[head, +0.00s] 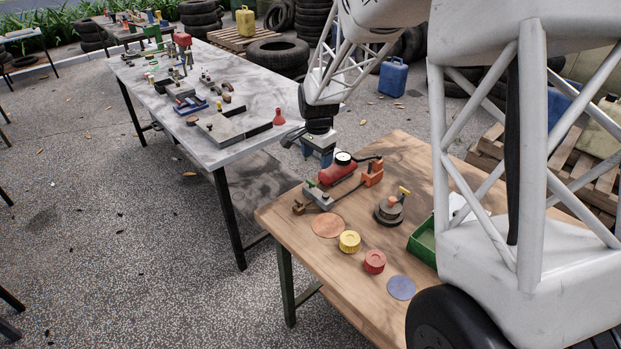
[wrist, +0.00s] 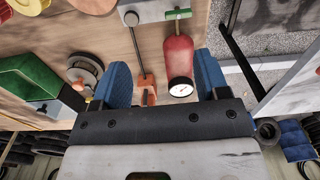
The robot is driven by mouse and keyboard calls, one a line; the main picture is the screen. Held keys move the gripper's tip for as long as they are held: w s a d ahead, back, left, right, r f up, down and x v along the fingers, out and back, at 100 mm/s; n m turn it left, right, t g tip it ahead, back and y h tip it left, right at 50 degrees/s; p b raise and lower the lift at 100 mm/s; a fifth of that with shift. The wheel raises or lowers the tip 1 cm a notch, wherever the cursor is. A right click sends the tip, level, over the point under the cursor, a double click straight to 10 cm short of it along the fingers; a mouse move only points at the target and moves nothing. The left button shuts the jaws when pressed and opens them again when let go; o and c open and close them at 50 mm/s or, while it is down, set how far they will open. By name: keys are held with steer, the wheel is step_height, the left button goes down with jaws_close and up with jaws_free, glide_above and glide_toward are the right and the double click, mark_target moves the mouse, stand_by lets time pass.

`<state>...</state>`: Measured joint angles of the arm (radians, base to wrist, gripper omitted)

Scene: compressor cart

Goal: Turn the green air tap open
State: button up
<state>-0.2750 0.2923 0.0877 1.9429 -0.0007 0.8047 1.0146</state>
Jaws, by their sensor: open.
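The green air tap (wrist: 178,14) shows at the top of the wrist view, at the end of the red air tank (wrist: 178,60) with its round gauge. It sits by a grey block (wrist: 145,10). In the head view the tap (head: 309,183) is small at the left end of the red tank (head: 335,172). My gripper (wrist: 160,65) is open and empty, with its blue fingers apart. In the wrist view the tank and an orange piece on a dark rod (wrist: 147,90) appear between the fingers. In the head view my gripper (head: 317,153) is above the table's far side, behind the tank.
On the wooden table (head: 290,215) stand an orange fitting (head: 373,172), a round grey device (head: 389,210) with a yellow handle, yellow (head: 349,241) and red (head: 375,261) caps, and a green tray (head: 422,243). A cluttered grey table (head: 215,150) stands to the left.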

mark_target(310, 181)
steer(key=shift+m, duration=0.3)
steer(key=w+a+f, duration=0.2)
steer(key=shift+f, duration=0.4)
steer(key=shift+f, duration=0.1)
steer(key=shift+f, duration=3.8)
steer(key=c, duration=0.9)
